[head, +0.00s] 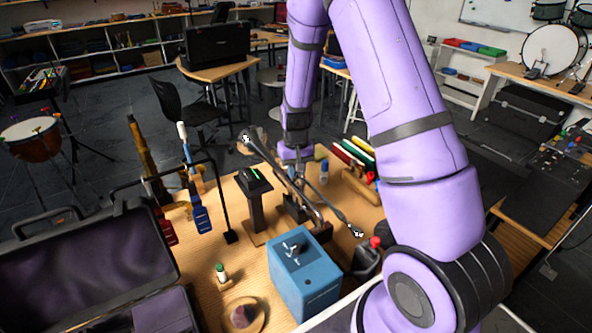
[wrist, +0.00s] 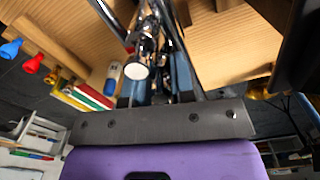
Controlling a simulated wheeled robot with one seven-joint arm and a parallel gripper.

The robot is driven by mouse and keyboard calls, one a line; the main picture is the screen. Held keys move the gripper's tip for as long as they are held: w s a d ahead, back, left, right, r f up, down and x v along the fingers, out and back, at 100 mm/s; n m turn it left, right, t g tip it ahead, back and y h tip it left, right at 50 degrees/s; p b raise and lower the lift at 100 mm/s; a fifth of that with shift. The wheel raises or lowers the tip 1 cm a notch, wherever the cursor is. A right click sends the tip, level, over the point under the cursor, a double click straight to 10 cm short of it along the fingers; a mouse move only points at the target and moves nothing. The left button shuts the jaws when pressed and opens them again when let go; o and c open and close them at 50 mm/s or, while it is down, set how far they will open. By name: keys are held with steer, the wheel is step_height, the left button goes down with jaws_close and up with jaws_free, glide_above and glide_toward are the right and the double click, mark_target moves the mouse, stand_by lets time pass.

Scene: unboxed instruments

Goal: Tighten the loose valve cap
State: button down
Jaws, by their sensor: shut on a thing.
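My gripper (head: 298,168) is over the middle of the wooden bench, shut on a long dark rod with silver ends (head: 333,215). The rod slants from upper left to lower right across the gripper. In the wrist view, dark and chrome parts with a pale round end (wrist: 136,71) lie in front of my gripper (wrist: 155,62); their exact hold is hard to see. A blue box (head: 303,282) with a grey fitting (head: 292,246) on top stands nearer the front. I cannot make out which part is the loose valve cap.
An open dark case (head: 80,265) lies at the left. A black stand with a green light (head: 255,182) is left of my gripper. A small green-topped bottle (head: 221,273) and a round wooden dish (head: 244,314) stand at the front. Coloured bars (head: 352,153) lie behind.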

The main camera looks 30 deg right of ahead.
stand_by(0.4)
steer(key=c, duration=1)
jaws_free()
steer(key=shift+o, duration=0.2)
steer(key=shift+r, duration=0.15)
step_height(320, 180, up, 11)
steer(key=shift+f, duration=0.2)
